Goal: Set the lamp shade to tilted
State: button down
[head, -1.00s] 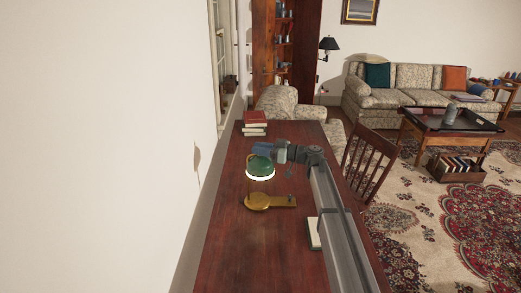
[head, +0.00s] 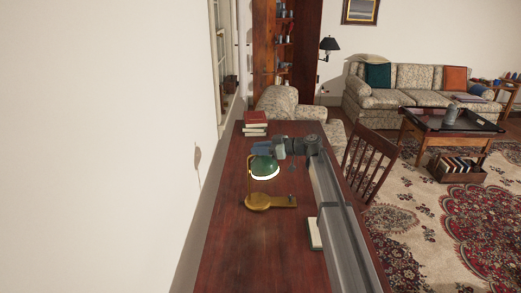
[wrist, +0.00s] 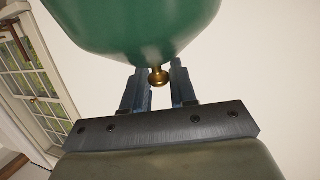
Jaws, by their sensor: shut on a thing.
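The desk lamp stands on the dark wooden desk (head: 240,240), with a brass base (head: 262,202) and a thin upright stem. Its green shade (head: 265,166) is tilted, its bright underside edge showing toward the lower right. In the wrist view the green shade (wrist: 135,22) fills the top, with a small brass knob (wrist: 158,77) below its edge. My gripper (head: 263,149) is at the top of the shade. In the wrist view my gripper's (wrist: 159,72) two fingers stand on either side of the knob and are shut on the shade; their exact contact is partly hidden.
Red and pale books (head: 255,122) are stacked at the desk's far end. A pale flat item (head: 314,234) lies beside my arm. A wooden chair (head: 368,162) stands right of the desk, and a wall (head: 120,150) runs along its left. The near desk is clear.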

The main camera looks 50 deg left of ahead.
dwell(0.4)
jog(key=c, duration=1)
grip_release()
jog(key=shift+c, duration=0.2)
jog(key=v, duration=1.3)
jog(key=shift+d+r, duration=0.3)
jog(key=shift+r, duration=0.05)
jog(key=shift+w, duration=0.15)
jog(key=shift+c, duration=0.4)
